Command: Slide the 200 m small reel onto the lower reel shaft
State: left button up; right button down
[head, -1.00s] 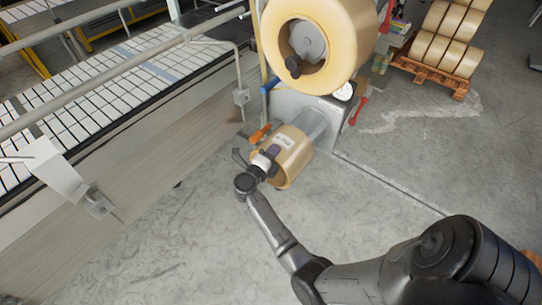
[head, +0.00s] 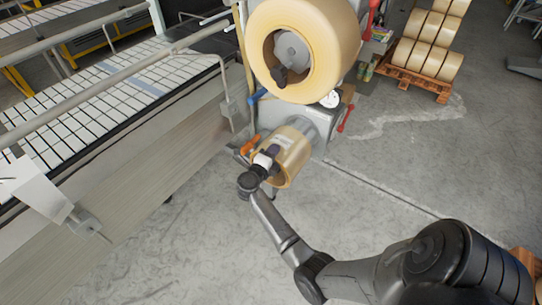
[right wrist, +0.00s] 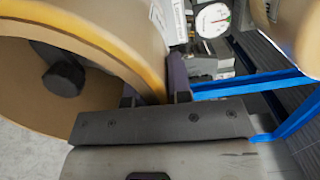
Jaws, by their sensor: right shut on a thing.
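The small tan tape reel (head: 296,155) is at the lower front of the machine, below the large reel. My right gripper (head: 268,159) is shut on its rim from the near left side. In the right wrist view the small reel (right wrist: 100,40) fills the left, its edge between my two fingers (right wrist: 155,92). A dark round knob, which looks like the lower shaft's end (right wrist: 65,76), shows inside the reel's core. A grey cylinder (head: 318,118) shows behind the reel. How far the reel sits along the shaft is hidden. My left gripper is not in view.
A large tape reel (head: 335,45) hangs on the upper shaft just above. An orange handle (head: 249,145) is close left of my gripper, and a red lever (head: 344,119) is at right. Blue bars (right wrist: 250,83) are beside my fingers.

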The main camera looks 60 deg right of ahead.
aim_at(287, 138)
jog(key=shift+s+d+r, duration=0.1)
jog(key=shift+d+r, duration=0.05)
jog(key=shift+d, duration=1.85)
jog(key=shift+s+d, duration=0.15)
jog(key=shift+d, duration=2.2)
jog(key=shift+f, duration=0.25)
